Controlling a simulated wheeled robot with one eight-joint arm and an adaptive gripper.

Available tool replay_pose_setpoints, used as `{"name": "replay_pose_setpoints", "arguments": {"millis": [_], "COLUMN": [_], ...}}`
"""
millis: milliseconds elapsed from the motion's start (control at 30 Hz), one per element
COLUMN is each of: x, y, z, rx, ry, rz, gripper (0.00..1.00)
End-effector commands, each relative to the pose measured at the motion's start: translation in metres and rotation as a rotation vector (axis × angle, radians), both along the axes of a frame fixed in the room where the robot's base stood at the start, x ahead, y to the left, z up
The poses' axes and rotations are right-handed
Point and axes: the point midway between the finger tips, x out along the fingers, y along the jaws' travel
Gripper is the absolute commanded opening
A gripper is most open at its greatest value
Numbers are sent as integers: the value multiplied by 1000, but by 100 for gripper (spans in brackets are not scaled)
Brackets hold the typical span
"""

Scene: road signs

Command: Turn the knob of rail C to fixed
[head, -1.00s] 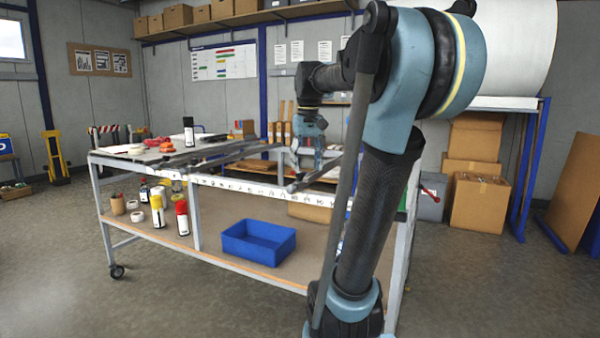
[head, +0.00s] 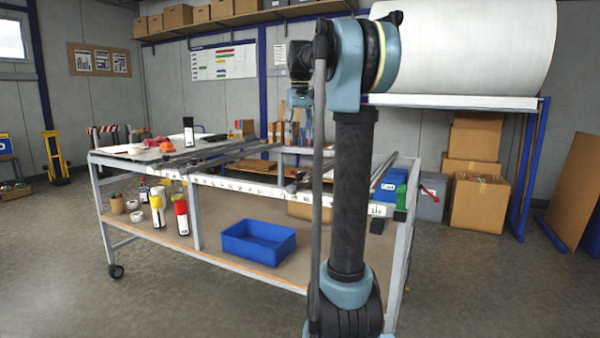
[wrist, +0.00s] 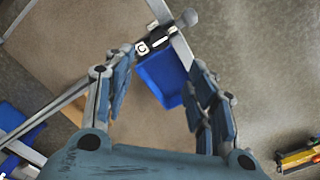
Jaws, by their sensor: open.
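A white tag marked C (wrist: 142,47) shows in the wrist view on a grey rail (wrist: 72,97) that runs up from the lower left. Beside the tag is a small dark part with a white mark (wrist: 160,42), which looks like the knob; its setting is too small to read. A grey rounded end (wrist: 188,17) lies just beyond it. My gripper (wrist: 160,68) is open and empty, with its fingers spread either side of the view below the tag. In the head view my gripper (head: 298,130) is above the right half of the workbench, partly behind my arm.
The workbench (head: 120,161) carries several rails and a lettered front strip. A blue bin (head: 258,243) stands on its lower shelf and also shows in the wrist view (wrist: 160,78). Spray cans (head: 181,216) stand left of it. A blue box (head: 390,186) sits at the bench's right end.

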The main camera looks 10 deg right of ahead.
Motion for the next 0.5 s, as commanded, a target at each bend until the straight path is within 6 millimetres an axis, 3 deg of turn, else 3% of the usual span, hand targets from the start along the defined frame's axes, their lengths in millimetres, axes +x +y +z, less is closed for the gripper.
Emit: {"name": "replay_pose_setpoints", "arguments": {"millis": [500], "x": [0], "y": [0], "z": [-93], "rx": [0], "ry": [0], "rz": [0], "gripper": [51]}}
